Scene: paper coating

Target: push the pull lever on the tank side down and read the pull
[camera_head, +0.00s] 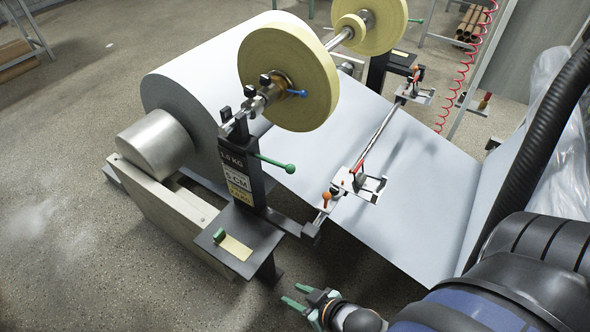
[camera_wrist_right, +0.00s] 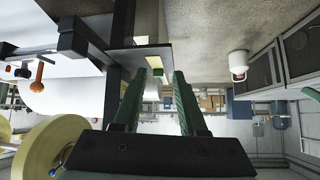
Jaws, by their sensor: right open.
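A dark post (camera_head: 240,172) stands beside the large white paper roll (camera_head: 205,85), with printed labels on its face; one reads about "2.0 KG", the others are too small to read surely. A lever with a green grip (camera_head: 277,164) sticks out to the right from the post, roughly level. I cannot tell surely that it is the pull lever. A blue-tipped lever (camera_head: 297,93) sits higher, by the yellow tape roll (camera_head: 290,75). My right gripper (camera_head: 292,300) is open and empty, low in front of the post and apart from it. In the right wrist view, its green fingers (camera_wrist_right: 158,80) are spread. My left gripper is not in view.
A small shelf (camera_head: 215,255) with a yellow slip and green piece projects from the post. A rod with red-handled clamps (camera_head: 358,170) crosses the white sheet (camera_head: 420,200). An orange knob (camera_head: 326,196) sits near its front end. Floor (camera_head: 60,210) is clear at left.

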